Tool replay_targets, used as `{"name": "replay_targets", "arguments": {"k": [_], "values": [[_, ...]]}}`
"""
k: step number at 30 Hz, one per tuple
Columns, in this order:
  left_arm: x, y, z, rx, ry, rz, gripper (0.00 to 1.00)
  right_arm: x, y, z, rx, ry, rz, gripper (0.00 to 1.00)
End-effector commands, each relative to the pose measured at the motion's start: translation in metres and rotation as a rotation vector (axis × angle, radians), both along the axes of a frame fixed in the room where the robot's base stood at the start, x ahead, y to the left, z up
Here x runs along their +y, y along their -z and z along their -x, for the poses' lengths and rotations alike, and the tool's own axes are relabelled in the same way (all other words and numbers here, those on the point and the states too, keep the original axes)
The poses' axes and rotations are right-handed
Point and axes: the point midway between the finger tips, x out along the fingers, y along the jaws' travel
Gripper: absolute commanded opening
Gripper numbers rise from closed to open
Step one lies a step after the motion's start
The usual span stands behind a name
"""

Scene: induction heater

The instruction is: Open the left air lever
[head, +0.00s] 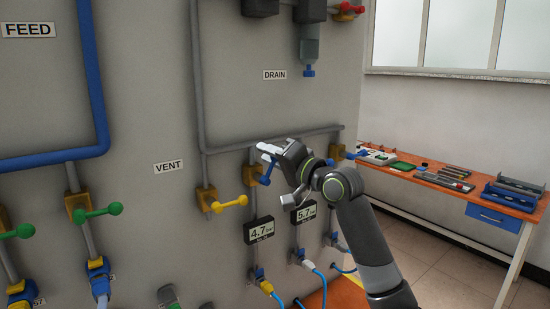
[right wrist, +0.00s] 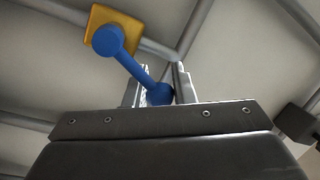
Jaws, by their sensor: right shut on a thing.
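The left air lever (head: 265,178) is blue and sits on a brass-coloured valve block (head: 250,176) on the grey wall panel, above the 4.7 gauge. In the right wrist view the blue lever (right wrist: 132,66) runs from its round hub on the yellow block down to a ball end. My right gripper (head: 268,150) is at the lever in the head view. In the right wrist view its two fingers (right wrist: 158,90) are on either side of the ball end, shut on it. My left gripper is not in view.
Gauges reading 4.7 (head: 259,232) and 5.7 (head: 307,211) hang below. An orange-topped workbench (head: 400,172) with tools stands at the right, with open floor before it.

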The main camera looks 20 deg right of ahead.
Motion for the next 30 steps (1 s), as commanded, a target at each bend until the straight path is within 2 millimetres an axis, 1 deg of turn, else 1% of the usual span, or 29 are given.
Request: {"name": "replay_targets", "arguments": {"k": [1,6,15,22,30], "values": [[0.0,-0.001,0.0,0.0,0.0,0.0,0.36,0.004,-0.004,0.002,-0.02,-0.002,0.037,0.0],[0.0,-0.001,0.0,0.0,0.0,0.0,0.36,0.012,-0.006,0.005,-0.07,-0.003,0.177,0.0],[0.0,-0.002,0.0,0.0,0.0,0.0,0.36,0.022,-0.006,0.008,-0.134,-0.001,0.356,0.0],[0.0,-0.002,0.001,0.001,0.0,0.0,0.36,0.026,-0.004,0.009,-0.157,-0.002,0.427,0.0],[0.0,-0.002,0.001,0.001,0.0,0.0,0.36,0.027,-0.003,0.01,-0.163,-0.003,0.45,0.0]]}}
